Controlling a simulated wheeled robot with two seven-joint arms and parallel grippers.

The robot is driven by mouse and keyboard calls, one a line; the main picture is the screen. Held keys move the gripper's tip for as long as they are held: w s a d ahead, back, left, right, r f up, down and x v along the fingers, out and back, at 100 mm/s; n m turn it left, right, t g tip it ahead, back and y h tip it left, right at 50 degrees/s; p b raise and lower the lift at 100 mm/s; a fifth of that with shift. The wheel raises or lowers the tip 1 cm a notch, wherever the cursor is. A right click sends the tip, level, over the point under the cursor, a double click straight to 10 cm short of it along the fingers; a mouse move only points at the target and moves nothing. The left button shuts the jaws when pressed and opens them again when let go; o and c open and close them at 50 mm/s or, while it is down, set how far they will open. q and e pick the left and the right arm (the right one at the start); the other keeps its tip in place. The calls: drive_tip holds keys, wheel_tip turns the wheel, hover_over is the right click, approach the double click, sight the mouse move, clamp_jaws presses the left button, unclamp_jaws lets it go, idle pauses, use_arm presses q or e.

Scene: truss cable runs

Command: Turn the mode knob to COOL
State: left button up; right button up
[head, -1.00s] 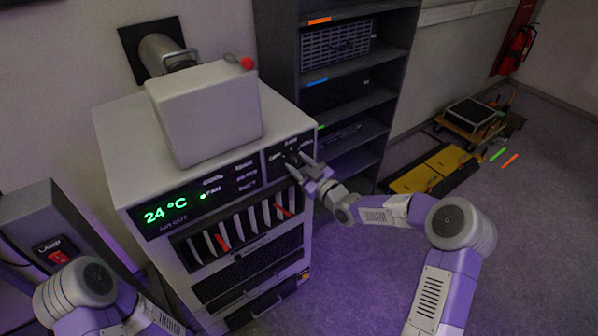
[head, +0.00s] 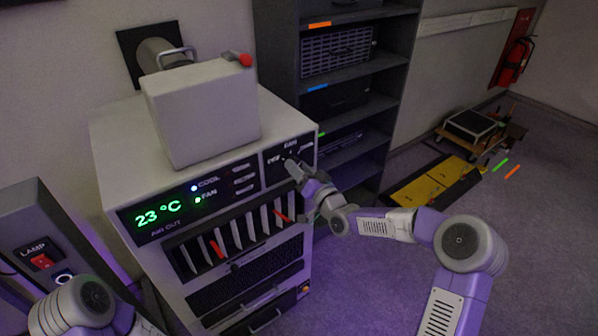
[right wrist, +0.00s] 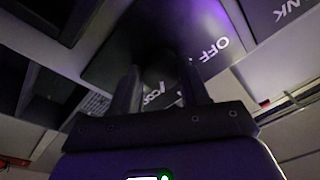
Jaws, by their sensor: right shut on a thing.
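The white cooling unit (head: 120,150) stands at the left with a dark display reading 23 °C. A blue-white light is lit beside COOL (head: 194,188) and a green one beside FAN (head: 198,200). My right gripper (head: 294,166) is at the knob panel (head: 272,160) on the front's upper right. In the right wrist view its fingers are shut on the dark mode knob (right wrist: 160,68), with OFF and part of another label beside it. The fingers hide much of the knob, and its pointer cannot be made out. My left gripper is out of view; only its arm shows at lower left.
A white box (head: 205,115) with a red knob sits on top of the unit. A dark shelf rack (head: 350,110) stands close behind my right gripper. A lamp switch box (head: 40,250) is at the left.

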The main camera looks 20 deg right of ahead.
drive_tip(key=shift+m, duration=1.1)
drive_tip(key=o, duration=1)
drive_tip(key=shift+o, duration=0.2)
drive_tip(key=v, duration=0.7)
drive_tip(key=shift+s, duration=0.3)
drive_tip(key=shift+f, duration=0.1)
